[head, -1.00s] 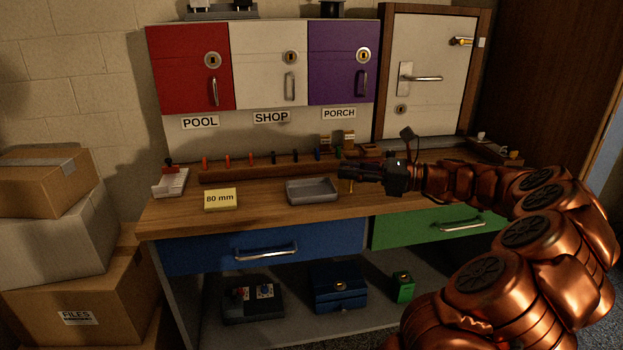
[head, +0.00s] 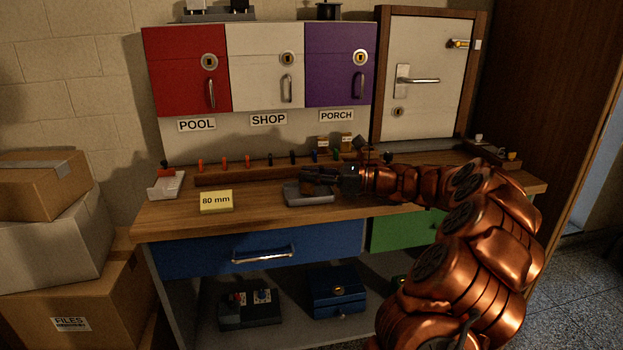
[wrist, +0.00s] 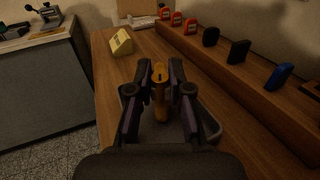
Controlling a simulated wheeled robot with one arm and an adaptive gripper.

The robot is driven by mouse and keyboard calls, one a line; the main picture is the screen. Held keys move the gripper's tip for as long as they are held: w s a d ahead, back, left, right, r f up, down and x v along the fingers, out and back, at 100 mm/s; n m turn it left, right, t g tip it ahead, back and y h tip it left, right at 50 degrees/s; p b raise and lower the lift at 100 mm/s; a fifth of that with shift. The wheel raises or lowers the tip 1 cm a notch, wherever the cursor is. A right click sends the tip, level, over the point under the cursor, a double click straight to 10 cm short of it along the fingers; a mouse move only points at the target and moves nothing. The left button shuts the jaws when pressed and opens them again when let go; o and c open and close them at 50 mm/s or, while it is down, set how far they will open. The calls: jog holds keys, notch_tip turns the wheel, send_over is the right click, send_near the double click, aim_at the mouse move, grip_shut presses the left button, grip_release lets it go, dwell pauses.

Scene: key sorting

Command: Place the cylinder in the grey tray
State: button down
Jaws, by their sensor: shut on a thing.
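The cylinder (wrist: 160,98) is a brass-coloured lock cylinder, upright between the two fingers of my gripper (wrist: 160,86) in the wrist view. My gripper is shut on it. In the head view my gripper (head: 308,177) is over the grey tray (head: 312,200), a shallow metal tray on the wooden bench, and covers part of its back. In the wrist view the tray (wrist: 205,138) shows around and below the fingers. The cylinder's lower end appears over the tray floor; I cannot tell whether it touches.
A yellow "80 mm" block (head: 216,200) stands left of the tray. A wooden rack (head: 220,178) with red, black and blue keys runs behind it. A white holder (head: 166,185) sits at the bench's left end. The bench between block and tray is clear.

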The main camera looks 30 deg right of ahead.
jog(key=shift+f, duration=0.2)
jog(key=c, duration=1.1)
grip_release()
